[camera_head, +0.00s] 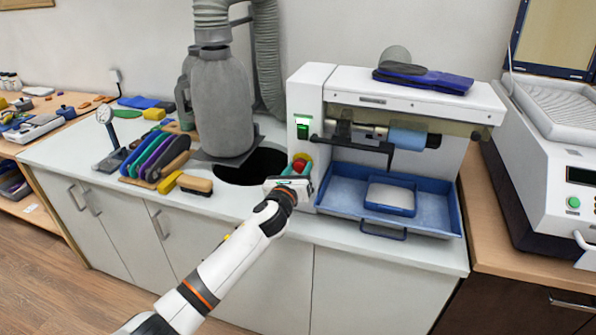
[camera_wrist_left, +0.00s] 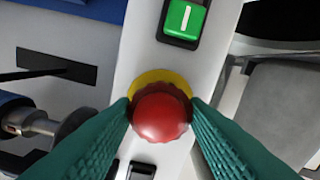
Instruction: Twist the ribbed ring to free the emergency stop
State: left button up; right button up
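The emergency stop is a red knob with a ribbed edge (camera_wrist_left: 160,113) on a yellow disc (camera_wrist_left: 158,78), set in the white front of the machine. In the head view the red knob (camera_head: 299,165) shows just above my left gripper (camera_head: 295,177). In the left wrist view my left gripper's two green fingers (camera_wrist_left: 160,110) stand on either side of the knob. Their tips are at its left and right edges and seem to touch it, but firm contact cannot be told. My right gripper is in neither view.
A green switch marked with a line (camera_wrist_left: 183,20) sits above the knob. The white machine (camera_head: 312,95) has a roller and a blue tray (camera_head: 432,213) to the right. A grey canister (camera_head: 222,105) and a brush (camera_head: 195,184) stand to the left on the counter (camera_head: 250,207).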

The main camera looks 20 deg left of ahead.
pick_arm(q)
jog(key=shift+r+m+p, duration=0.1)
jog(key=shift+m+p, duration=0.55)
jog(key=shift+m, duration=0.25)
jog(key=shift+m+p, duration=1.1)
jog(key=shift+m, duration=0.9)
jog(key=shift+s, duration=0.25)
jog(key=o, duration=0.8)
jog(key=shift+s, duration=0.1)
